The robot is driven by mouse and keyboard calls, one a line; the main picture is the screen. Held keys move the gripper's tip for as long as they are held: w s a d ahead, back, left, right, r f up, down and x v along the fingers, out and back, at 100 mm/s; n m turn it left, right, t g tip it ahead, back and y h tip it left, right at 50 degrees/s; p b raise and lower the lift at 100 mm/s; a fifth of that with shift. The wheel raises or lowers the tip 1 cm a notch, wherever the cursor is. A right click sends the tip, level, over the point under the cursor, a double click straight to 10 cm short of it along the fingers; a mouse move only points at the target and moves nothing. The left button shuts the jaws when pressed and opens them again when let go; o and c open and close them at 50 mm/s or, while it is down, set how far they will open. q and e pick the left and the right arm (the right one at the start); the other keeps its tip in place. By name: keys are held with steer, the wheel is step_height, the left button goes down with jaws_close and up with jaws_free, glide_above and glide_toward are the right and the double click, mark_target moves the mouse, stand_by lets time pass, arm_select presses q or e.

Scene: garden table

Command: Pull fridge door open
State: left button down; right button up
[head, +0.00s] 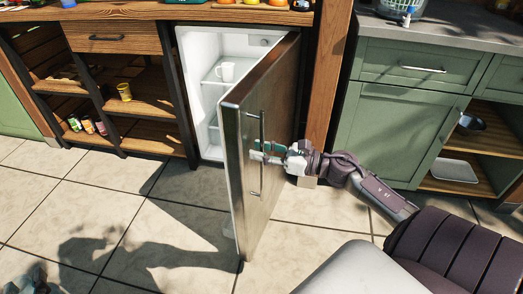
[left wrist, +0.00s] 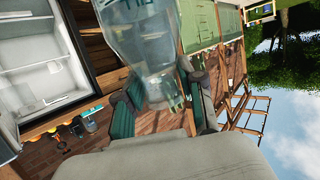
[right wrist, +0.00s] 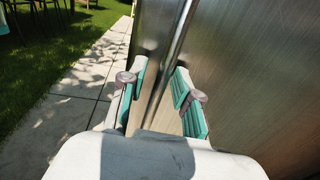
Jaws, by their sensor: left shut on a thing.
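The fridge door (head: 272,215) stands wide open, swung out from the white fridge interior (head: 205,60). Its steel front carries a vertical bar handle (head: 261,125). My right gripper (head: 262,152) is at this handle. In the right wrist view its teal fingers (right wrist: 162,85) are spread apart on either side of the bar, with gaps beside it. My left gripper (left wrist: 155,105) is shut on a clear bottle (left wrist: 135,45) with lettering on it. In the head view, only a grey bit shows at the bottom left corner.
A green cabinet (head: 395,120) stands at the right. The tiled floor (head: 130,220) left of the door is clear.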

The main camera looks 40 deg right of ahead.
steer(key=shift+s, duration=0.1)
steer(key=v, duration=1.1)
steer(key=shift+s+d, duration=0.25)
steer(key=shift+s, duration=0.1)
